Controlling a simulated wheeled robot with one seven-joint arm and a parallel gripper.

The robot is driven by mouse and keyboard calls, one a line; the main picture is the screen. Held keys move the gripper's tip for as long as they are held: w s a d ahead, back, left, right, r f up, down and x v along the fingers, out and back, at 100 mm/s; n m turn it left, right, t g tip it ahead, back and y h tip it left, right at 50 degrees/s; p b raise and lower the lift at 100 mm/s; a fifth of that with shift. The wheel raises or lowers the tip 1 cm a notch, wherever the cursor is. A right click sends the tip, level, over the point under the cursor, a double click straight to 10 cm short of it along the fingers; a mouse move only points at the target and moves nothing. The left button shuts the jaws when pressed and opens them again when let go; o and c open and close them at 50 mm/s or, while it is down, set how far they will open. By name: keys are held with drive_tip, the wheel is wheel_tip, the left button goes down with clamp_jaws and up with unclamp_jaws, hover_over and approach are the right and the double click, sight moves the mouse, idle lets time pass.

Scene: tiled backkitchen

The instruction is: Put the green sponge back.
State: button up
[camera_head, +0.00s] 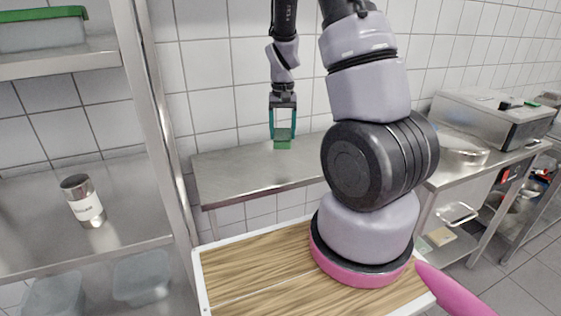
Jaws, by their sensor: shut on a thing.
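The green sponge (284,143) is a small green block held low between the fingertips of my gripper (283,134). My gripper points down and is shut on the sponge. They are in front of the white tiled wall, at the back of a steel table (240,174). I cannot tell whether the sponge touches the tabletop or hangs just above it. My arm's large links cover the right part of that table.
A steel shelf rack on the left holds a labelled canister (83,201) and a green-lidded container (42,29). A steel appliance (495,118) stands on the right counter. The steel table's left part is bare.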

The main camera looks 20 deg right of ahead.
sight(279, 138)
wheel_tip(279, 138, down, 9)
drive_tip(key=shift+f, duration=0.1)
idle(0.3)
drive_tip(key=o, duration=1.2)
wheel_tip(279, 138, up, 12)
drive_tip(key=shift+f, duration=0.1)
drive_tip(key=s+a+r+t+y, duration=0.1)
drive_tip(key=s+a+r+t, duration=0.2)
drive_tip(key=s+r, duration=0.6)
drive_tip(key=s+a+r+t+y, duration=0.1)
drive_tip(key=s+a+r+t, duration=0.3)
drive_tip(key=s+r, duration=0.6)
drive_tip(key=shift+s+a+r, duration=0.2)
drive_tip(key=shift+a+r, duration=0.1)
drive_tip(key=shift+r, duration=3.5)
